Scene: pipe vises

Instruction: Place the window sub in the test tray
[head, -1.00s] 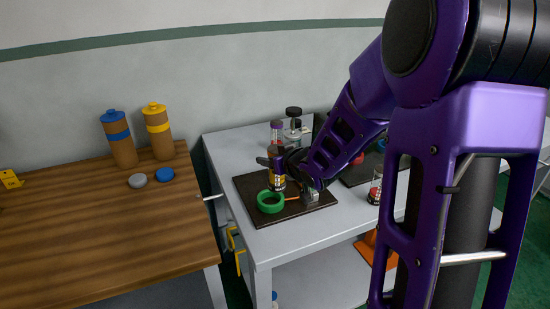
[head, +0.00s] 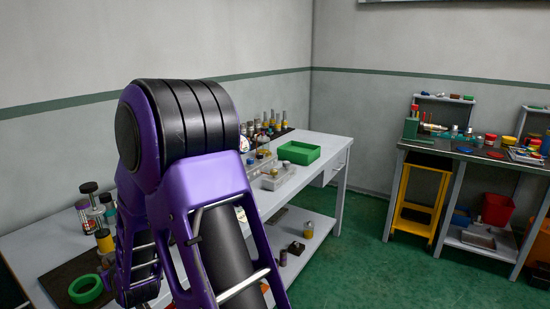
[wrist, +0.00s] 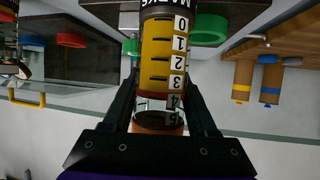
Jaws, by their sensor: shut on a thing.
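My gripper (wrist: 162,100) is shut on a black-and-yellow cylinder with a number scale, which I take to be the window sub (wrist: 157,65). In the head view my arm hides the gripper; a yellow-banded piece (head: 104,241) beside the arm, near the dark mat, seems to be the same cylinder. A green tray (head: 298,152) stands at the far end of the grey table. I cannot tell for sure that it is the test tray.
A green ring (head: 86,289) lies on the dark mat (head: 60,270). Several bottles and fittings stand along the wall, and a grey block-like holder (head: 277,176) sits before the green tray. A second workbench (head: 470,155) with a yellow stool stands at the right. Green floor between is clear.

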